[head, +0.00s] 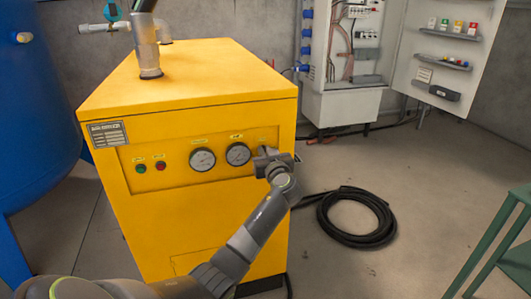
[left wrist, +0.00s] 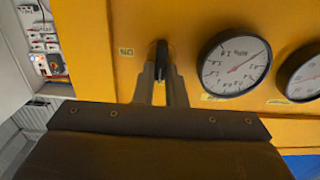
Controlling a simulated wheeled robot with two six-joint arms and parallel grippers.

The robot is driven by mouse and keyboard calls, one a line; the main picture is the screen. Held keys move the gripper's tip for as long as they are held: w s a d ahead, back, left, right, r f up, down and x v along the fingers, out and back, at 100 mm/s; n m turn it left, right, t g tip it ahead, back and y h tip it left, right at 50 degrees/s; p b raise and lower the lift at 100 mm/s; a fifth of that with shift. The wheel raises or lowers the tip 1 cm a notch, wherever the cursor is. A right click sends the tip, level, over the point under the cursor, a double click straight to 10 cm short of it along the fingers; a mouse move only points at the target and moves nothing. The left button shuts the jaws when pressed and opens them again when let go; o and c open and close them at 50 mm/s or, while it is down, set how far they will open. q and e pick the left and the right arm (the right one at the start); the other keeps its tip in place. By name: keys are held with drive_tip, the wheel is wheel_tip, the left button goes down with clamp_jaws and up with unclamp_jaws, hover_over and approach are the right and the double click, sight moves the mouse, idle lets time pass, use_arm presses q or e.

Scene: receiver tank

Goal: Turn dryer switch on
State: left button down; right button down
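The dryer switch (left wrist: 161,60) is a small dark knob on the yellow dryer panel, seen in the left wrist view with a small label (left wrist: 126,52) beside it. My left gripper (left wrist: 161,72) is at the panel, with one finger on each side of the knob. The fingers are close together and appear to touch its sides. In the head view my left gripper (head: 265,154) is at the right end of the panel on the yellow dryer cabinet (head: 215,225), and it mostly hides the switch. My right gripper is not in view.
Two round gauges (head: 202,159) (head: 238,154) are left of the switch, with a green button (head: 141,169) and a red button (head: 160,166) further left. A blue tank (head: 35,130) stands left. A black hose (head: 357,217) lies coiled on the floor. A green stand (head: 490,245) is at right.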

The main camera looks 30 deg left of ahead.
use_arm(q)
drive_tip(key=shift+m, duration=0.3)
drive_tip(key=shift+w+d+f+m+p, duration=0.2)
drive_tip(key=shift+m+p, duration=0.5)
drive_tip(key=shift+m, duration=2.2)
drive_tip(key=shift+w+d+f+m+p, duration=0.2)
drive_tip(key=shift+m+p, duration=0.55)
drive_tip(key=shift+m, duration=2.15)
drive_tip(key=shift+w+f+m+p, duration=0.1)
drive_tip(key=shift+f+m+p, duration=0.4)
drive_tip(key=shift+m, duration=2.4)
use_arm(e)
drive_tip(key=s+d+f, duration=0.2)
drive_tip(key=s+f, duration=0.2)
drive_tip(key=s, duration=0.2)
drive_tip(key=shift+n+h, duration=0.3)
use_arm(q)
drive_tip(key=shift+r, duration=0.15)
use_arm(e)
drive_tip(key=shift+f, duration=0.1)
use_arm(q)
drive_tip(key=c, duration=1.5)
unclamp_jaws()
drive_tip(key=shift+r, duration=0.1)
